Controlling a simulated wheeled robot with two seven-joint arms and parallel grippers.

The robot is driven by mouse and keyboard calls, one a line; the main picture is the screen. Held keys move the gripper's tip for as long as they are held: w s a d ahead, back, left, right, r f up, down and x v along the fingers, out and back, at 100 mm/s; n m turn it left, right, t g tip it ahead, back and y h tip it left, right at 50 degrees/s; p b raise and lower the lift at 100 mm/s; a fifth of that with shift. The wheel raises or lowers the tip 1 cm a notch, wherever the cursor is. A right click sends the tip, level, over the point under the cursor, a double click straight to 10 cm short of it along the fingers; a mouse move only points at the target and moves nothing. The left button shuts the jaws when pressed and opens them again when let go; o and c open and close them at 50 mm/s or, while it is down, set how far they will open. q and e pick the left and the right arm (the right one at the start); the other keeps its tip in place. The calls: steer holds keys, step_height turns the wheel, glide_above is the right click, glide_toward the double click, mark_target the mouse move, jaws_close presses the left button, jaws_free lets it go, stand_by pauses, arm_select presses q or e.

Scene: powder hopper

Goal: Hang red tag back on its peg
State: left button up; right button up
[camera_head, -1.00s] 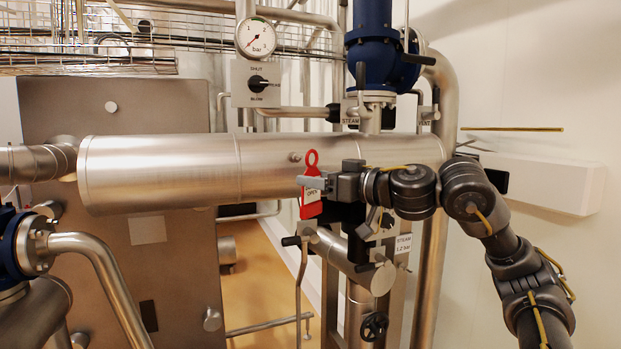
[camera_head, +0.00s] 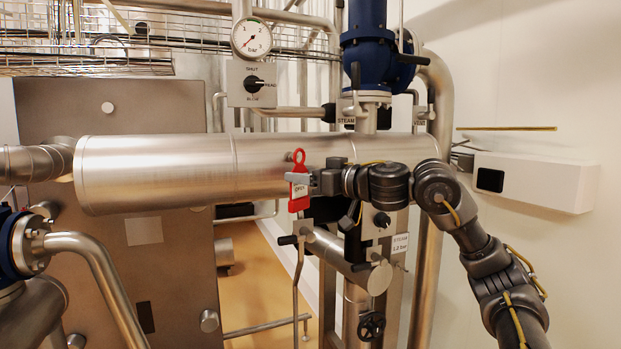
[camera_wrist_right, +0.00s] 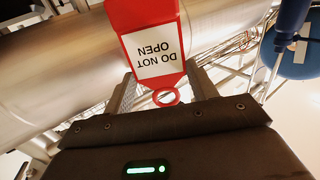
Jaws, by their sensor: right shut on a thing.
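The red tag (camera_head: 299,206) hangs upright in front of the large steel pipe (camera_head: 180,175), with its ring at the top. My right gripper (camera_head: 303,179) reaches in from the right and is shut on the tag just below the ring. A small metal peg (camera_head: 290,156) sticks out of the pipe, right at the ring's left edge in the picture. I cannot tell whether the ring is around the peg or in front of it. In the right wrist view the tag (camera_wrist_right: 150,48) reads "DO NOT OPEN", upside down, between the fingers. My left gripper is not in view.
A selector knob (camera_head: 254,82) and a pressure gauge (camera_head: 251,38) sit above the pipe. A blue valve (camera_head: 366,60) stands above right. A black-handled valve (camera_head: 290,240) is just below the tag. A white box (camera_head: 535,182) is on the right wall.

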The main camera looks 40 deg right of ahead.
steer(key=shift+w+d+f, duration=0.1)
steer(key=shift+w+d, duration=0.2)
steer(key=shift+w, duration=0.5)
steer(key=shift+w+d, duration=0.3)
steer(key=shift+w, duration=0.45)
steer(key=shift+w+d+f, duration=0.2)
steer(key=shift+w+f, duration=0.15)
steer(key=shift+w, duration=0.1)
steer(key=shift+f, duration=0.1)
steer(key=o, duration=0.8)
steer(key=shift+w, duration=0.1)
steer(key=shift+c, duration=0.2)
steer(key=o, duration=0.4)
steer(key=shift+w+f, duration=0.1)
steer(key=shift+w, duration=0.2)
steer(key=shift+c, duration=0.2)
steer(key=shift+s, duration=0.15)
steer(key=shift+s, duration=0.1)
